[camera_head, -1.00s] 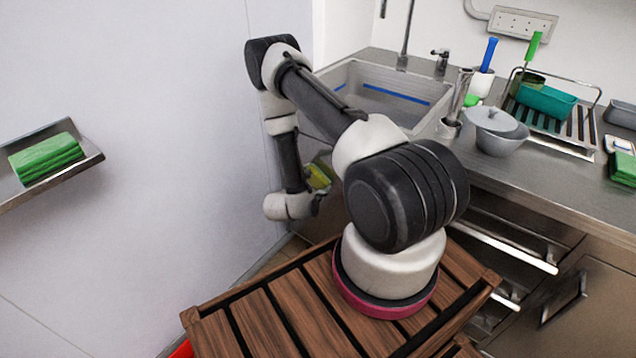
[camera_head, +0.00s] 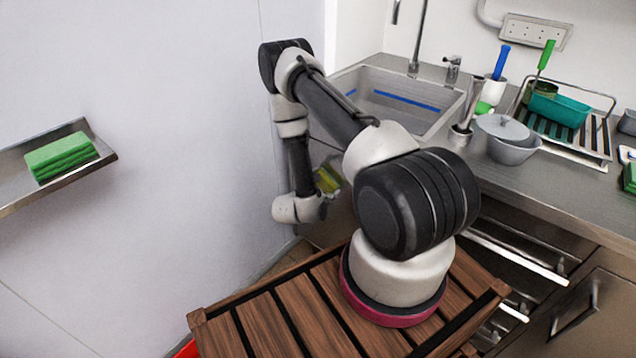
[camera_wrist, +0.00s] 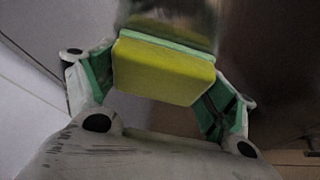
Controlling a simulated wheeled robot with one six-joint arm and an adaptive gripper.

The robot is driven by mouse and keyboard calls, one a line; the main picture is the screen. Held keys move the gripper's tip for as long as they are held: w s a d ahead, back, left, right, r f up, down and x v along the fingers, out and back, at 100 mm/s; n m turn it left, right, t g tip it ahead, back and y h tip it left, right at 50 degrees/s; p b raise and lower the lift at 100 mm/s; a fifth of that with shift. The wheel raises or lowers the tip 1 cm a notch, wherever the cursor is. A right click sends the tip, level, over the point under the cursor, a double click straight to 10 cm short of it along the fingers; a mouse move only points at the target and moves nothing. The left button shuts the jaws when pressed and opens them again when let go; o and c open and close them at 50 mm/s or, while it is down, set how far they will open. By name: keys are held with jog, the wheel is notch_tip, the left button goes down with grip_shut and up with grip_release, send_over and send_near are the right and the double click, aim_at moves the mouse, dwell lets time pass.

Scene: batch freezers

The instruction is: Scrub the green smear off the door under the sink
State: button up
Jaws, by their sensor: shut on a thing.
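In the wrist view my gripper (camera_wrist: 160,88) is shut on a yellow sponge (camera_wrist: 163,72) with a pale green layer on its far side. The sponge's far side faces a grey, shiny surface, the door (camera_wrist: 168,18); I cannot tell whether they touch. In the head view the sponge (camera_head: 327,180) shows as a small yellow patch at my gripper, below the sink (camera_head: 400,105). My arm hides most of the door there. I cannot make out the green smear in either view.
A pale wall (camera_head: 190,120) stands close to the left of my arm. A metal shelf (camera_head: 103,157) there holds green cloths (camera_head: 60,158). On the counter (camera_head: 560,188) are a lidded grey pot (camera_head: 512,150) and a dish rack (camera_head: 597,142). Drawers and cupboards are below.

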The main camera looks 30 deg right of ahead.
aim_at(332, 188)
jog(key=shift+s+d, duration=0.45)
jog(key=shift+s, duration=0.85)
jog(key=shift+s+d, duration=0.5)
jog(key=shift+s, duration=0.75)
jog(key=shift+s+d, duration=0.45)
jog(key=shift+s, duration=0.85)
jog(key=shift+w+a+r, duration=0.1)
jog(key=shift+w+a, duration=0.1)
jog(key=shift+w, duration=0.5)
jog(key=shift+w+a, duration=0.15)
jog(key=shift+w, duration=0.6)
jog(key=shift+w+a+r, duration=0.1)
jog(key=shift+w+a, duration=0.1)
jog(key=shift+w, duration=0.5)
jog(key=shift+w+a+f, duration=0.1)
jog(key=shift+w+a, duration=0.35)
jog(key=shift+w, duration=0.65)
jog(key=shift+w+a, duration=0.5)
jog(key=shift+w, duration=0.6)
jog(key=shift+w+a+f, duration=0.1)
jog(key=shift+w+a, duration=0.35)
jog(key=shift+w, duration=0.65)
jog(key=s+a, duration=0.2)
jog(key=a, duration=0.3)
jog(key=shift+a, duration=0.35)
jog(key=shift+s, duration=0.1)
jog(key=a, duration=0.1)
jog(key=s+a, duration=0.1)
jog(key=shift+a, duration=0.4)
